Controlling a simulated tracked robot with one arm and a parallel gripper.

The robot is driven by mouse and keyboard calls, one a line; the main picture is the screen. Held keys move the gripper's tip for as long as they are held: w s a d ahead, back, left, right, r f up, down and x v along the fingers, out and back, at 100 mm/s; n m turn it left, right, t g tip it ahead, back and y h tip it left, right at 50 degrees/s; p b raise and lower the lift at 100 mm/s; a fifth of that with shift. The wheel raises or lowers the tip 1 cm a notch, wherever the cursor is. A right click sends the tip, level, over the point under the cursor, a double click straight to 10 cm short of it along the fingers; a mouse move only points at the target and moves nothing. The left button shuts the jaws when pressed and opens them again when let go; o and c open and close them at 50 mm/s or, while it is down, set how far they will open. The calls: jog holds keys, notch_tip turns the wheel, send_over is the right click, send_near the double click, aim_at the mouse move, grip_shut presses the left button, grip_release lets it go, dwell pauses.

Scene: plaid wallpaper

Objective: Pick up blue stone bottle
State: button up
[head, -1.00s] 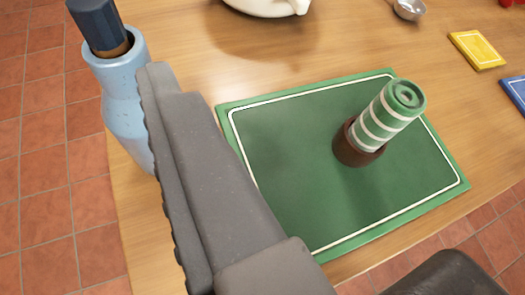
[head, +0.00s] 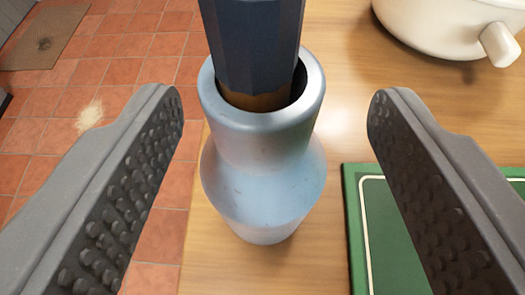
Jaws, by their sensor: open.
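The blue stone bottle (head: 262,185) stands upright on the wooden table near its left edge. It is pale blue with a wide rim, a bulging middle and a narrower foot. A dark blue faceted piece with a brown lower end (head: 250,45) sits in its mouth and runs out of the top of the view. My gripper (head: 275,110) is open, with one studded grey finger on each side of the bottle in the picture. Gaps show between both fingers and the bottle, and nothing is held.
A green mat with a white border line (head: 385,240) lies right of the bottle, partly behind my right finger. A cream pot with a handle (head: 435,25) stands at the upper right. Beyond the table (head: 345,100) are terracotta floor tiles and a brown doormat (head: 45,40).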

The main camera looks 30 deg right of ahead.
jog(key=x, duration=0.4)
jog(key=shift+a+f+b, duration=0.25)
jog(key=shift+a+b, duration=0.05)
jog(key=shift+b, duration=0.1)
jog(key=shift+w+d+f, duration=0.15)
jog(key=shift+w+d, duration=0.1)
jog(key=shift+w, duration=0.2)
grip_shut()
